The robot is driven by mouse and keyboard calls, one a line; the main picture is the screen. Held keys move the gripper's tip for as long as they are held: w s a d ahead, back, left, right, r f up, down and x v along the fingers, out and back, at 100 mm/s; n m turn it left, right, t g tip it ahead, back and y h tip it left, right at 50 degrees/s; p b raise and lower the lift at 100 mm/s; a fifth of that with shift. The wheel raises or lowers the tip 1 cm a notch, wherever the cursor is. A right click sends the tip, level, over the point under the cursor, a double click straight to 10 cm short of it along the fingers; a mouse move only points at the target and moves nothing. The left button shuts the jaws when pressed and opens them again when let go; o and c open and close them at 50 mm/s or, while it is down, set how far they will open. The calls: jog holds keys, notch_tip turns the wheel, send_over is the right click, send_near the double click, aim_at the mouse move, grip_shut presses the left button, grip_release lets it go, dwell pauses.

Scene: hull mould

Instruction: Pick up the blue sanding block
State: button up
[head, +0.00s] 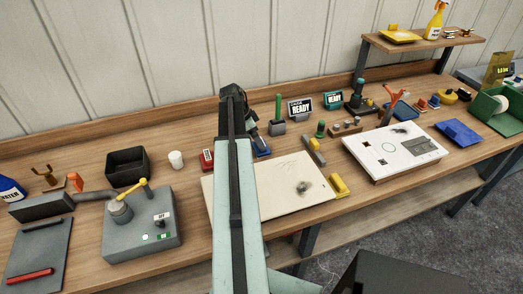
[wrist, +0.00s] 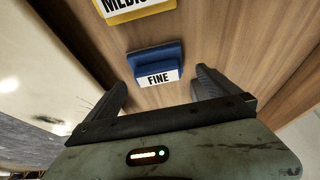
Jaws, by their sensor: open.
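The blue sanding block (wrist: 155,62) lies on the wooden bench in the wrist view, with a white label reading FINE. In the head view the blue sanding block (head: 262,148) shows just right of my arm, partly covered by it. My gripper (wrist: 162,88) is open and empty, one finger on each side of the block's line. The block sits ahead of the fingertips, roughly centred between them. I cannot tell how high the fingers are above the bench. In the head view my gripper (head: 252,133) is largely hidden by the arm.
A yellow block (wrist: 138,10) with a partly cut-off label lies beyond the blue one in the wrist view. In the head view a red block (head: 207,160) lies left of my arm, and a pale panel (head: 285,205) lies in front. A green-handled tool (head: 278,115) stands behind right.

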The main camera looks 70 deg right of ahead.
jog(key=b+x, duration=0.4)
jog(key=x, duration=0.1)
jog(key=shift+s+a+f, duration=0.15)
jog(key=shift+r, duration=0.2)
jog(key=c, duration=1.3)
jog(key=shift+r, duration=0.15)
notch_tip(320, 180, up, 10)
jog(key=p, duration=1)
